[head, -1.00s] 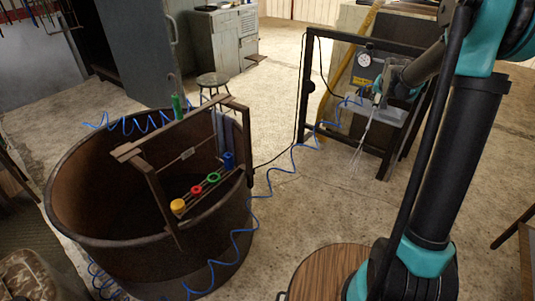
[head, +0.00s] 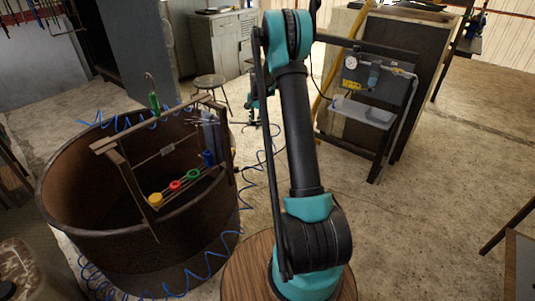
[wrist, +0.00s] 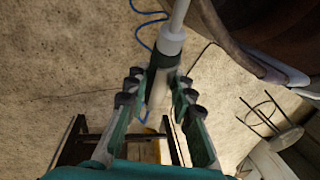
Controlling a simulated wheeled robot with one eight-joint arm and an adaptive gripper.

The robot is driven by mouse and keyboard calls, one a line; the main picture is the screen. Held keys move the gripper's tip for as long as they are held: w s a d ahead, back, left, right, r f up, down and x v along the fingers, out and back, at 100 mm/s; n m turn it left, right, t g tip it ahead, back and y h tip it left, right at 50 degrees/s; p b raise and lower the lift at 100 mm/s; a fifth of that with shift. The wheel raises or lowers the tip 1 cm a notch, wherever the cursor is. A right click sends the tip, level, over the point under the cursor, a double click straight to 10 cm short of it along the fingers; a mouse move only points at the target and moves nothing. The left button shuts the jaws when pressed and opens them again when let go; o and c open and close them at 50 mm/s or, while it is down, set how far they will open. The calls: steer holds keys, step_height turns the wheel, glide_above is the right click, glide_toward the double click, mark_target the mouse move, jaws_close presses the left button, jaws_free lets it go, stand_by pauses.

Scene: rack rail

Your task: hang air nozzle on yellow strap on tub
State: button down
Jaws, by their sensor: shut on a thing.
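My gripper (head: 252,112) is partly hidden behind my arm in the head view, raised to the right of the tub (head: 150,240). In the wrist view my gripper (wrist: 158,88) is shut on the air nozzle (wrist: 171,43), a pale tube with a dark band. A blue coiled hose shows beside it. The nozzle is hard to make out in the head view. The yellow strap (head: 155,199) is a small yellow loop at the near left end of a row on the tub's rack, beside red, green and blue ones. My gripper is well apart from it.
A brown rack frame (head: 115,165) spans the tub. A green-handled tool (head: 154,102) stands at its far side. Blue coiled hose (head: 210,262) runs around the tub. A stool (head: 210,82) stands behind, and a gauge panel stand (head: 365,110) at the right.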

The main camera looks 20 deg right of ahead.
steer(key=s+d+f+m+y, duration=0.3)
steer(key=s+f+m+y, duration=0.15)
steer(key=f, duration=0.25)
steer(key=s+d+f+m+y, duration=0.2)
steer(key=s+f+m+y, duration=0.15)
steer(key=f+y, duration=0.3)
steer(key=w+a, duration=0.2)
steer(key=a, duration=0.6)
steer(key=shift+w+f, duration=0.35)
steer(key=shift+w, duration=0.05)
steer(key=shift+a, duration=0.2)
steer(key=shift+w+a+r, duration=0.15)
steer(key=shift+a+r, duration=0.05)
steer(key=shift+a, duration=0.2)
steer(key=shift+a, duration=0.2)
steer(key=shift+w+a, duration=0.25)
steer(key=shift+a, duration=0.65)
steer(key=shift+w+a, duration=0.25)
steer(key=shift+a, duration=0.6)
